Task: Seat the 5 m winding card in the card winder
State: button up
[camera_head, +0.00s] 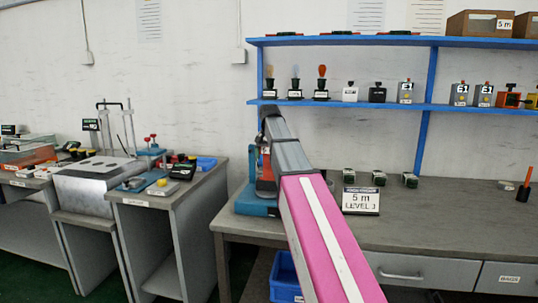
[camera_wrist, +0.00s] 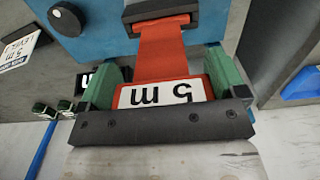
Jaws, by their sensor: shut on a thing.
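The red 5 m winding card (camera_wrist: 160,48) has a white label reading "5 m", upside down in the wrist view. My gripper (camera_wrist: 165,85) is shut on the card's wide labelled end, with a green finger at each side. The card's narrower part reaches a dark holder (camera_wrist: 161,14) on the blue card winder (camera_wrist: 98,28), and red shows within the holder. How deep the card sits there cannot be told. In the head view the winder's blue base (camera_head: 256,202) stands at the bench's left end. My arm partly hides the winder, and the fingers are not clear there.
A "5 m LEVEL 3" sign (camera_head: 361,200) stands right of the winder. Small green-and-black items (camera_head: 378,178) sit behind it. A blue shelf (camera_head: 400,104) with several devices hangs above. A black knob (camera_wrist: 66,18) projects from the winder. The bench's right side (camera_head: 450,225) is mostly clear.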

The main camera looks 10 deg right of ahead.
jog(key=o, duration=1)
notch_tip(320, 180, up, 10)
jog(key=shift+r, duration=0.4)
jog(key=shift+s, duration=0.1)
